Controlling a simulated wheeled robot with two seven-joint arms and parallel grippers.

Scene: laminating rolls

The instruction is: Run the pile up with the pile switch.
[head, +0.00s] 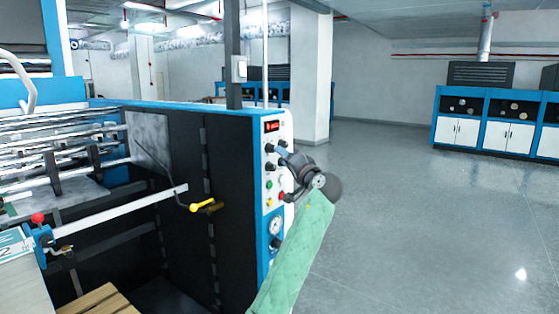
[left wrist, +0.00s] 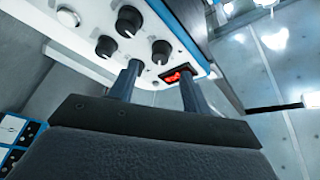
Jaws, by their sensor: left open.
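No label is readable, so I cannot tell which control is the pile switch. My left gripper (head: 284,152) is at the upper part of the panel, below the display. In the left wrist view its two fingers (left wrist: 160,76) stand apart with a black knob (left wrist: 161,52) showing between them; I cannot tell whether they touch it. My right gripper is out of view.
A yellow-handled lever (head: 203,205) sticks out left of the panel. A wooden pallet (head: 101,302) lies low in the machine. A red-knobbed clamp (head: 39,218) is at far left. Open grey floor (head: 430,220) lies right, with blue cabinets (head: 484,132) behind.

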